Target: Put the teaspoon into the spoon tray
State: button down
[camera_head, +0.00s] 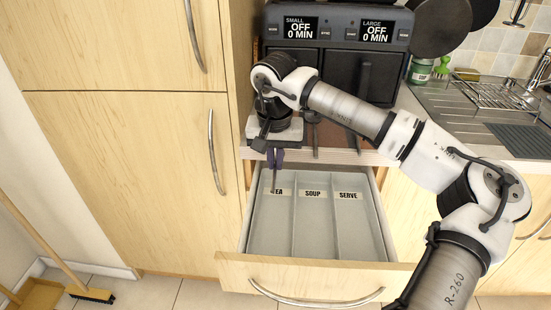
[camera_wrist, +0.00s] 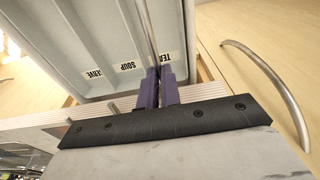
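The spoon tray (camera_head: 318,235) is the grey insert in the open drawer, with three long compartments labelled TEA, SOUP and SERVE from left to right. My gripper (camera_head: 275,158) points down over the back left of the tray, near the TEA label. Its purple fingers (camera_wrist: 158,88) are closed around a thin metal shaft, which appears to be the teaspoon (camera_wrist: 148,28). In the head view the teaspoon (camera_head: 274,184) hangs down in front of the TEA label. I cannot tell whether its tip touches the tray floor. No other spoon shows in the tray.
The counter edge is just behind the drawer, with two handle-like things (camera_head: 314,130) lying there, partly hidden. A tall cabinet with a metal handle (camera_head: 215,150) is close on the left. The sink is right.

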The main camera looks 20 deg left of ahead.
jog(key=b, duration=0.9)
send_over(276, 209)
jog(key=f, duration=1.2)
jog(key=shift+s, duration=0.35)
jog(key=c, duration=1.5)
grip_release()
jog(key=shift+c, duration=0.2)
jog(key=r, duration=0.4)
jog(key=s+r, duration=0.1)
jog(key=r, duration=0.8)
jog(key=shift+s+d+r+p, duration=0.25)
jog(key=shift+s+r+p, duration=0.05)
jog(key=shift+r+p, duration=0.1)
